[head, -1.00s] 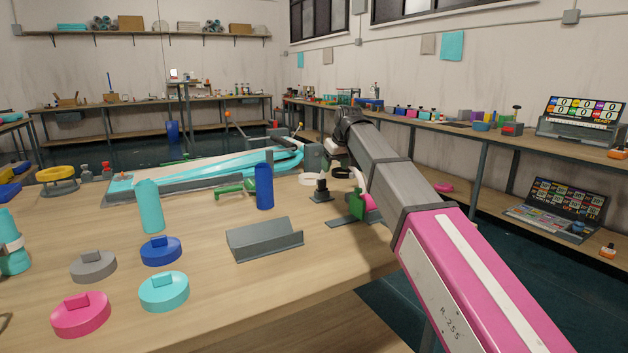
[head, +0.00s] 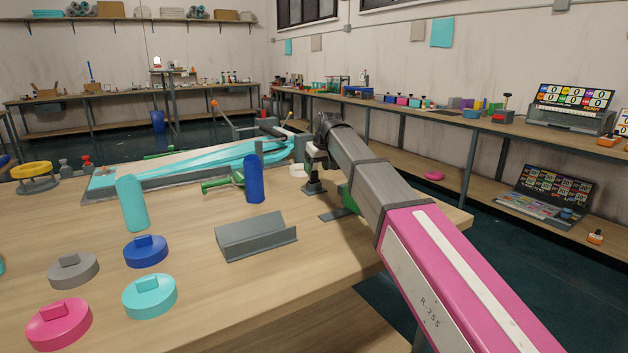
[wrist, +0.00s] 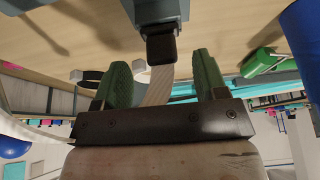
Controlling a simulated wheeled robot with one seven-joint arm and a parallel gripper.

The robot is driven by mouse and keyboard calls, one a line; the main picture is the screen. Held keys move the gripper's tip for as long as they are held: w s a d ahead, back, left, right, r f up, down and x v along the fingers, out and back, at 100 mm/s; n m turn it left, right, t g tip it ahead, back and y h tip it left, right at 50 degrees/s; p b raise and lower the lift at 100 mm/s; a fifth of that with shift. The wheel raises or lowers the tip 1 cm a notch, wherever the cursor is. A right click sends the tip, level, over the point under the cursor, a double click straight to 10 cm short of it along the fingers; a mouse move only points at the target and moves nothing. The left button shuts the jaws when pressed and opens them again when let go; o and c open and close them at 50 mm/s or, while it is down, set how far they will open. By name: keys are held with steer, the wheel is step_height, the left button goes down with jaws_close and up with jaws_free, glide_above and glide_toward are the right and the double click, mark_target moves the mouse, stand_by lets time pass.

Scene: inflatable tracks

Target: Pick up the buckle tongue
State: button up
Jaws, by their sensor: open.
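The buckle tongue appears to be the small black piece (wrist: 161,48) on a grey stand (wrist: 157,12), with a beige strap (wrist: 156,90) running from it. In the wrist view it sits ahead of and between the green fingers of my gripper (wrist: 160,62), which are apart with nothing clamped. The table appears at the top of that view. In the head view the stand (head: 314,188) is at the table's far right side. My gripper (head: 318,160) is just above it, mostly hidden by my wrist.
A blue cylinder (head: 254,180) stands left of the stand, with a green tool (head: 222,184) beside it. A grey V-shaped cradle (head: 255,238) lies nearer. A turquoise cylinder (head: 131,204) and several coloured discs (head: 146,251) are on the left. Bare tabletop lies around the cradle.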

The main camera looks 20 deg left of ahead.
mark_target(314, 171)
steer(key=x, duration=0.3)
steer(key=shift+w+a+f, duration=0.15)
steer(key=shift+a+f, duration=0.1)
steer(key=shift+a, duration=0.1)
steer(key=c, duration=0.8)
steer(key=shift+r, duration=0.1)
